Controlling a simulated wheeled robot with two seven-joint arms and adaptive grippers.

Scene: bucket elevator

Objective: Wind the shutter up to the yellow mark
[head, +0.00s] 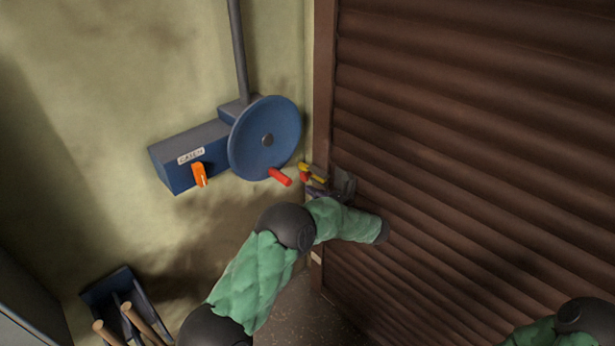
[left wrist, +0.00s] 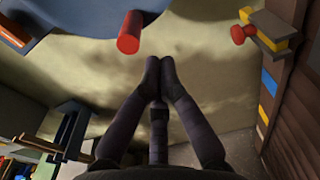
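The brown ribbed shutter (head: 470,150) fills the right of the head view; its bottom edge is not visible. Left of it, a blue wheel (head: 255,135) with a red crank handle (head: 280,177) is mounted on the wall. The handle also shows in the left wrist view (left wrist: 130,33), at the wheel's lower side. My left gripper (left wrist: 159,62) has its fingertips together with nothing seen between them, below and right of the handle and apart from it. My right gripper is out of view.
A blue box (head: 182,160) with an orange lever (head: 200,174) adjoins the wheel. A yellow block with a red knob (left wrist: 265,30) sits by the shutter frame, which carries small orange and blue patches (left wrist: 268,82). A dark holder (head: 115,295) with wooden handles stands lower left.

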